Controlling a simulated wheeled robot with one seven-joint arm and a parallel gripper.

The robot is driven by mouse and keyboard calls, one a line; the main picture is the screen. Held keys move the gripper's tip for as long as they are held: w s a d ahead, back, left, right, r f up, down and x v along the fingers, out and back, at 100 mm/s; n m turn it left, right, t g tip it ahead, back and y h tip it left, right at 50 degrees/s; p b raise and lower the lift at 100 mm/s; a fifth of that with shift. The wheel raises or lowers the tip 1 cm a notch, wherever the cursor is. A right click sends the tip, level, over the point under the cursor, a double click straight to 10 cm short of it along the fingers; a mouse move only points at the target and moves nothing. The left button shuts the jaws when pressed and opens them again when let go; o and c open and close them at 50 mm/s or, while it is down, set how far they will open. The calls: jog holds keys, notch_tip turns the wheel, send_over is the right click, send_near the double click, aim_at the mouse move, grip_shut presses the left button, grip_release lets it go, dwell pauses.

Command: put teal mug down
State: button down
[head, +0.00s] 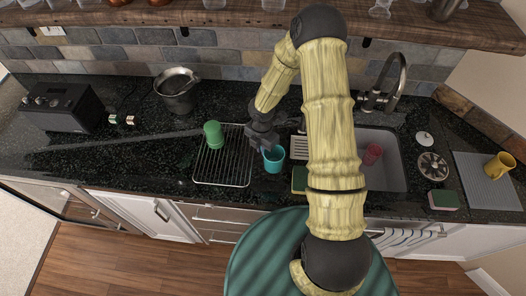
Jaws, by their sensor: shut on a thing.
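The teal mug (273,160) is near the middle of the head view, just right of the wire rack and over the front part of the dark counter. My gripper (264,146) reaches it from the upper left and is shut on its rim or side. The fingertips are small and partly hidden against the mug. The mug looks roughly upright. I cannot tell whether its base touches the counter.
A wire rack (222,178) with a green cup (213,134) stands left of the mug. Right are a green-yellow sponge (299,181) and the sink (388,178) with a pink cup (372,154). A yellow mug (499,165) sits on a grey mat (480,190).

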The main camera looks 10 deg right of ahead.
notch_tip(320, 180, down, 2)
jog(key=shift+w+a+f, duration=0.1)
jog(key=shift+f, duration=0.3)
jog(key=shift+r, duration=0.1)
jog(key=shift+s, duration=0.2)
jog(key=c, duration=1.5)
grip_release()
jog(key=shift+a, duration=0.25)
jog(key=shift+d, duration=0.2)
